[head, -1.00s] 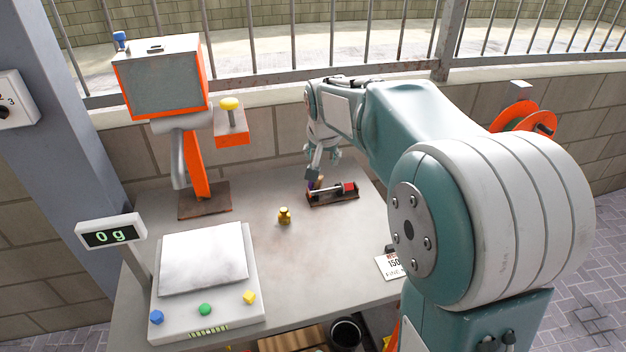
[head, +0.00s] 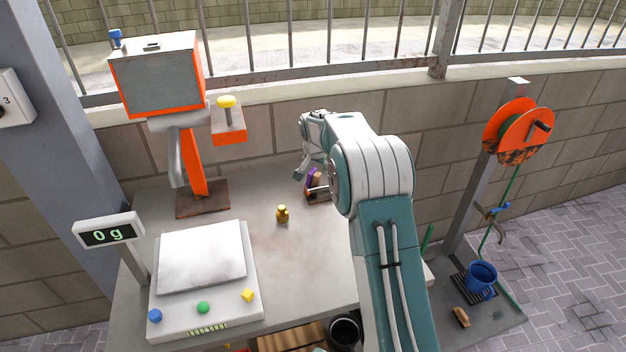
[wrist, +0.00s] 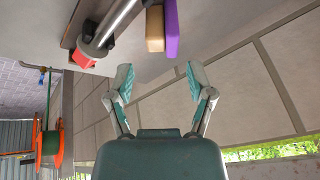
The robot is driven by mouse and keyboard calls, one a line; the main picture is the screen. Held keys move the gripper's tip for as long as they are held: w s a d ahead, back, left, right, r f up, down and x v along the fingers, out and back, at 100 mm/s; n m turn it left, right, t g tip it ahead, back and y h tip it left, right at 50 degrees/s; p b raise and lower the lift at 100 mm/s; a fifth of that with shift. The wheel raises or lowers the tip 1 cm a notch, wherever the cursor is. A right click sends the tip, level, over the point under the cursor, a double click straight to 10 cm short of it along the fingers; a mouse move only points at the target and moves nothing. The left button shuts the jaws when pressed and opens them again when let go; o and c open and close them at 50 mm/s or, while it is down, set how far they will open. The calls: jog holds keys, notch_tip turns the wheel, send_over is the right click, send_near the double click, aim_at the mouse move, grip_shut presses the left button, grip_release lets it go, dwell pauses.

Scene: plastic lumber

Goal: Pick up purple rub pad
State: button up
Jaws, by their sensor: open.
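The purple rub pad (wrist: 171,28) stands on edge against a tan block (wrist: 155,29) at the top of the wrist view. In the head view my gripper (head: 302,173) is just left of the pad, at the back of the table.
A dark tray (wrist: 86,38) holds a metal rod (wrist: 112,24) with a red end beside the pad. A brass weight (head: 282,214) stands nearer on the table. A scale (head: 203,257) reading 0 g is at front left. The wall (head: 262,136) is close behind.

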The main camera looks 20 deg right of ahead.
aim_at(315, 174)
jog(key=x, duration=0.8)
jog(key=shift+a+f, duration=0.2)
jog(key=shift+a, duration=0.05)
jog(key=shift+c, duration=0.3)
grip_shut()
jog(key=shift+r, duration=0.1)
